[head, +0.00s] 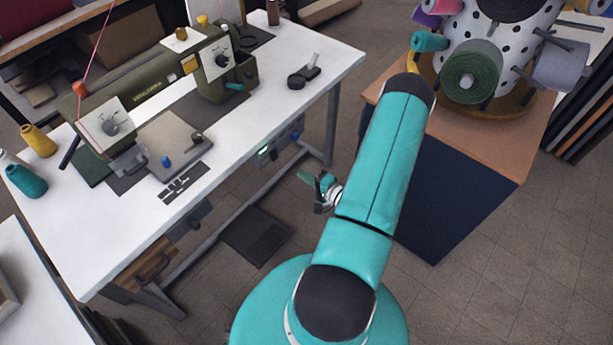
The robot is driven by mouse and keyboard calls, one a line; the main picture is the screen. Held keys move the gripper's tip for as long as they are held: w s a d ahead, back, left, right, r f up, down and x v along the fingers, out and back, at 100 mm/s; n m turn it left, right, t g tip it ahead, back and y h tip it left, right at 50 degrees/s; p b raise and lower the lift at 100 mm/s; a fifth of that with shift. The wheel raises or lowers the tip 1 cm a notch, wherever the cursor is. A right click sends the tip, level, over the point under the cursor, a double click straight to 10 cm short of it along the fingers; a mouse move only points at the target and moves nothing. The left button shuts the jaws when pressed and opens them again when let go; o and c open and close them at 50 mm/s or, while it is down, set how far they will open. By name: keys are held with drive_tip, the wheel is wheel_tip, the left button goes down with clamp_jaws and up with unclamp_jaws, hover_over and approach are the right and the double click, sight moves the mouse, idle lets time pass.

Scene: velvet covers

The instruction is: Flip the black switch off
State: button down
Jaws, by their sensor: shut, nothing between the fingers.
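A small grey control box (280,148) hangs under the right end of the white table, with a greenish front part and a blue spot. A black switch cannot be made out clearly on it; it is too small in the head view. My gripper (316,190) is in front of and below this box, to its right in the picture, apart from it. It is small in view and partly turned away. It looks shut with nothing held.
The white table (330,62) carries a green sewing machine (150,90), thread spools and a black object (305,72). A table leg (332,125) stands right of the box. A dark pedal (257,236) lies below. A wooden-topped cabinet (480,150) with spools stands at right.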

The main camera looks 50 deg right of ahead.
sight(275, 158)
drive_tip(key=w, duration=0.7)
drive_tip(key=w+f, duration=0.1)
drive_tip(key=w, duration=0.2)
drive_tip(key=shift+w+a, duration=0.2)
drive_tip(key=shift+w, duration=0.05)
drive_tip(key=shift+w+f, duration=0.1)
